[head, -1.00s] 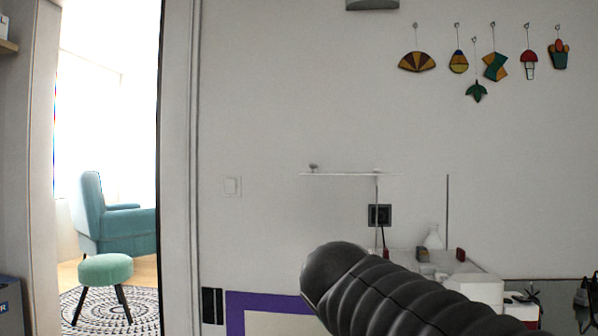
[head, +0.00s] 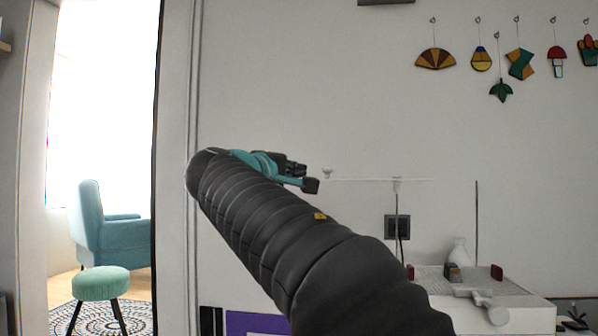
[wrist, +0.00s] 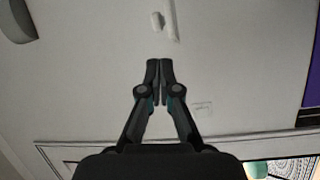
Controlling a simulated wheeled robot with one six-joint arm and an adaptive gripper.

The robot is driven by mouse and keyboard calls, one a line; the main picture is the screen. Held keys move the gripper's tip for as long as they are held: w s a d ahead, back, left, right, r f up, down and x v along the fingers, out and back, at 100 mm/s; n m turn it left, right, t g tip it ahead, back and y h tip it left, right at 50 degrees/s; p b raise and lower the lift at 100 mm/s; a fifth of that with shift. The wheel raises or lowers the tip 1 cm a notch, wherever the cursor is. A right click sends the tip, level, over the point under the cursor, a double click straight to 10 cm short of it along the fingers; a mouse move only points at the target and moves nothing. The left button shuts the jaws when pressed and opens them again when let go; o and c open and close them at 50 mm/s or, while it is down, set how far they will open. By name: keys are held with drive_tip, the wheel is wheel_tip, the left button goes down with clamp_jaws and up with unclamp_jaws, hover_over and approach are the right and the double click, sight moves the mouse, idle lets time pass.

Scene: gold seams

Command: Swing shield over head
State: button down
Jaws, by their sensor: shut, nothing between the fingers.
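My gripper (head: 308,178) is raised at the end of my dark ribbed arm, in front of the wall in the head view. In the wrist view its two dark fingers (wrist: 160,66) are together with nothing between them. A thin pale horizontal bar (head: 365,180) with a small knob at its left end runs to the right of my gripper, above the white bench (head: 530,314). A thin post (head: 398,236) stands beneath the bar. I cannot tell which part is the shield or the head. My arm hides part of the bench.
A white bottle (head: 459,251), a small yellow-and-dark block (head: 452,272) and red pieces (head: 497,272) are at the bench. Ornaments (head: 520,64) hang on the wall. At left, an open doorway shows a teal armchair (head: 105,235) and a green stool (head: 100,284).

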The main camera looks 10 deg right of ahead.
drive_tip(key=p+x, duration=0.1)
drive_tip(key=x, duration=0.7)
drive_tip(key=shift+w+d, duration=0.1)
drive_tip(key=shift+d, duration=0.05)
